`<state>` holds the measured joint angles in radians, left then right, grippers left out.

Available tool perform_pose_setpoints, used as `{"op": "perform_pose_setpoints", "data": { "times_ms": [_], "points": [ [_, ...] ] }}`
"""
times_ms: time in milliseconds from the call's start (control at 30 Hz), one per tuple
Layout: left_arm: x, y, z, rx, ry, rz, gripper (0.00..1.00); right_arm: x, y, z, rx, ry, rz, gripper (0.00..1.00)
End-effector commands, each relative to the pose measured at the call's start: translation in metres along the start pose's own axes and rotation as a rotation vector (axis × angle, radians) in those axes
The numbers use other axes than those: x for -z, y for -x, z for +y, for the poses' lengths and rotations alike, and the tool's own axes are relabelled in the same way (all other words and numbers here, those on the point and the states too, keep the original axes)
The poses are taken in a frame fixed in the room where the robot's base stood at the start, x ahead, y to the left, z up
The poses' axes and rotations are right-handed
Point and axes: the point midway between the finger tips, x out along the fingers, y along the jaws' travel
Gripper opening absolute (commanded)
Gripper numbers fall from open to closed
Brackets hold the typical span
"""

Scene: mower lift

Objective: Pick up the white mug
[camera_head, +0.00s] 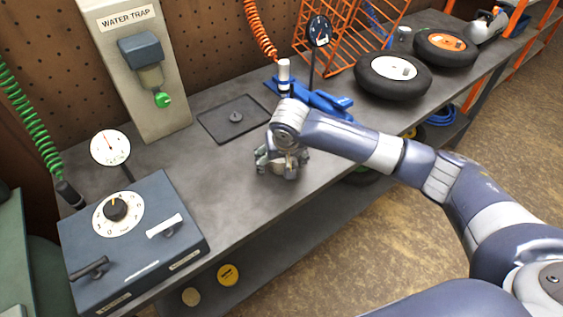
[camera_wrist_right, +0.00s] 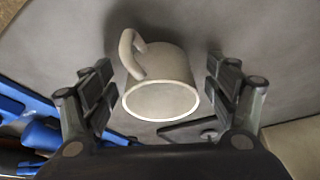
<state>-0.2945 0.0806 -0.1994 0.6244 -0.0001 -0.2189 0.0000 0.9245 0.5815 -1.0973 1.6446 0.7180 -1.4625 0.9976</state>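The white mug (camera_wrist_right: 165,78) shows in the right wrist view, between the two fingers of my right gripper (camera_wrist_right: 162,90). Its open rim faces the camera and its handle is at the upper left of the body. Gaps show between the mug and both fingers, so the gripper is open around it and not closed on it. In the head view my right gripper (camera_head: 282,164) is low over the grey workbench (camera_head: 225,170), pointing down, and it hides most or all of the mug. My left gripper is not in view.
A black tray (camera_head: 234,118) lies behind my right gripper. A blue dial box (camera_head: 132,240) stands at the left. The bench between box and gripper is clear.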

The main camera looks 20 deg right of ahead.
Motion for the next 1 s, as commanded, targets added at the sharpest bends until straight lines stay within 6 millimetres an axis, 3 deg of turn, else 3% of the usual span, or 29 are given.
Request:
{"op": "perform_pose_setpoints", "data": {
  "times_ms": [33,200,667,900,1000],
  "points": [
    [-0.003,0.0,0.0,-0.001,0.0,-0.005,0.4,0.0,0.0,0.0,0.0,0.0,0.0,0.69],
    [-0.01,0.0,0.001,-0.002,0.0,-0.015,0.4,0.0,0.0,0.0,0.0,0.0,0.0,0.31],
    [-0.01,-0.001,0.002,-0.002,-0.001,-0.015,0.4,0.002,0.005,0.0,0.0,0.0,0.0,0.3],
    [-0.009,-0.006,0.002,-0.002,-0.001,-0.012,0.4,0.016,0.035,-0.001,0.003,-0.002,0.004,0.3],
    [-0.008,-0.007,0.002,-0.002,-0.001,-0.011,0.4,-0.004,0.04,0.004,0.001,0.002,-0.002,0.3]
  ]
}}
